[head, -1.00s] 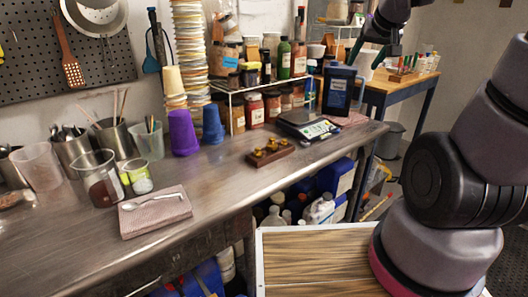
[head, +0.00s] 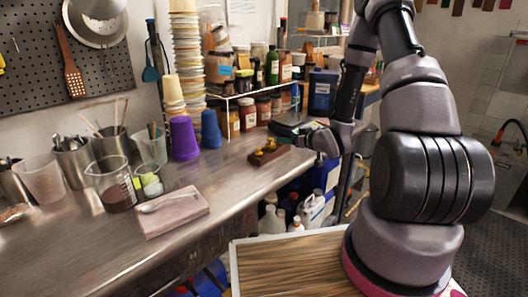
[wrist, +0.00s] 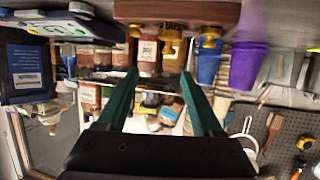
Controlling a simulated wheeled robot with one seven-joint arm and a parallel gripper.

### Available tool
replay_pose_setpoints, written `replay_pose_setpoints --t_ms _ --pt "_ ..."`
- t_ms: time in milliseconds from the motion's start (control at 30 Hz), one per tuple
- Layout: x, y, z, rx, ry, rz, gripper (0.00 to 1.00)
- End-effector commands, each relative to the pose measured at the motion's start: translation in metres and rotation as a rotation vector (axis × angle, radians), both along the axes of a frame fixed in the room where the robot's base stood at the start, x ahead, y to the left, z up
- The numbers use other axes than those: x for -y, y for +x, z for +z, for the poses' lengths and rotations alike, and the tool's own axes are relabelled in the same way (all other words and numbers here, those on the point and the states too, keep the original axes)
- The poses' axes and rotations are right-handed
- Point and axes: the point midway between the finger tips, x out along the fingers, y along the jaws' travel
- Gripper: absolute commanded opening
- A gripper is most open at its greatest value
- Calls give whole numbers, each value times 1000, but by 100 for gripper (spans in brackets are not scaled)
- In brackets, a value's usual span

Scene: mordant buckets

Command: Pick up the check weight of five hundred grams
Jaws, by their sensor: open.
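Three brass weights stand in a dark wooden block (head: 264,156) on the steel bench, and they look small in the head view (head: 268,147). The upside-down wrist view shows the weights larger: one at the left (wrist: 136,31), a middle one (wrist: 170,40) and one at the right (wrist: 210,37), below the block's edge (wrist: 190,13). I cannot read any markings, so I cannot tell which is five hundred grams. My gripper (wrist: 160,76) has two green fingers spread apart with nothing held. In the head view my gripper (head: 303,132) is just right of the block, apart from the weights.
A digital scale (wrist: 50,27) sits beside the block, with a dark blue container (head: 321,92) behind. Purple (head: 184,138) and blue (head: 211,130) cups stand left. A wire shelf with jars backs the bench. A folded cloth with a spoon (head: 172,211) lies in front.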

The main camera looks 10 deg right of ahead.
Motion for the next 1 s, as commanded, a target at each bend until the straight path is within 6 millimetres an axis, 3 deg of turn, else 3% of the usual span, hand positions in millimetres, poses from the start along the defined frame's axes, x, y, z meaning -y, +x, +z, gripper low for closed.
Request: replay_pose_setpoints --t_ms 167,400,1000 --pt "-8 2 -11 25 22 19 67" --pt "-24 34 -21 27 20 21 67" --pt "-50 89 -40 26 19 20 67"
